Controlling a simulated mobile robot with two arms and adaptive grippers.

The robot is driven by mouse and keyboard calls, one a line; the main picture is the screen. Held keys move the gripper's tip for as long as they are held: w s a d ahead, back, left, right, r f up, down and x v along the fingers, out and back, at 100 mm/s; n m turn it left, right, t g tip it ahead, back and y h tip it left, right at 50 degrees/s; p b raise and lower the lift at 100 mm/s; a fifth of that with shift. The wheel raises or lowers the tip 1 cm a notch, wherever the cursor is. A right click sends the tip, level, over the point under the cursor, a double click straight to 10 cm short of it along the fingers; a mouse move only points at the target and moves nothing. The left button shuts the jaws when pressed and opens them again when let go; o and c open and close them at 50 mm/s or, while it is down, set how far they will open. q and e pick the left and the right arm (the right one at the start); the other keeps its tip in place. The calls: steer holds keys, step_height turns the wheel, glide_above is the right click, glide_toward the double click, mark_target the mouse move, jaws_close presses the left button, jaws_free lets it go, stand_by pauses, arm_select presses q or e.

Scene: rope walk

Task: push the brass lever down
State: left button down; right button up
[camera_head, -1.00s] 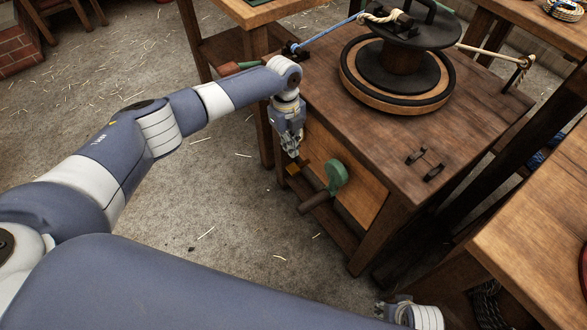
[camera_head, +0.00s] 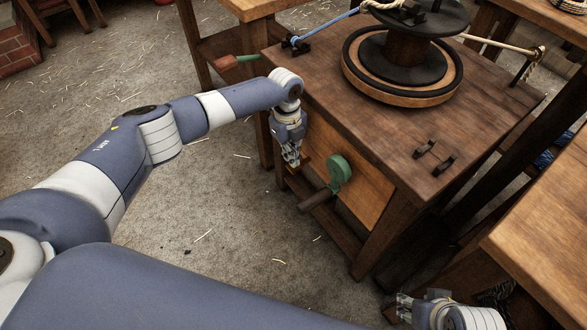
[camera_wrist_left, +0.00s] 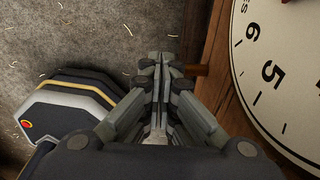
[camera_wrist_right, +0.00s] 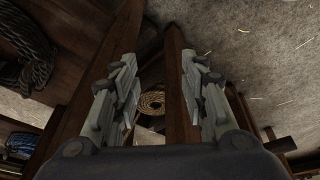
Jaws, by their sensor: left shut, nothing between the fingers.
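The brass lever (camera_head: 305,160) is a small brownish-gold piece on the front of the wooden cabinet, left of the green crank. My left gripper partly hides it in the head view. In the left wrist view a brown-gold bar (camera_wrist_left: 197,70), seemingly the lever, sticks out just right of the fingertips. My left gripper (camera_head: 292,164) points down beside the lever with its fingers shut and empty. I cannot tell whether they touch it. The shut fingertips also show in the left wrist view (camera_wrist_left: 155,66). My right gripper (camera_wrist_right: 160,90) is open and empty, low at the right in the head view.
The green crank (camera_head: 340,172) with a wooden grip is close right of my left gripper. A dark turntable (camera_head: 402,82) stands on the cabinet (camera_head: 390,135). A white dial (camera_wrist_left: 280,70) is beside the left gripper. A table (camera_head: 545,225) is at right. Straw-strewn floor is free at left.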

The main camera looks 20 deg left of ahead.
arm_select(q)
steer(key=shift+f, duration=0.35)
arm_select(e)
steer(key=shift+s+r, duration=0.25)
steer(key=shift+r, duration=0.3)
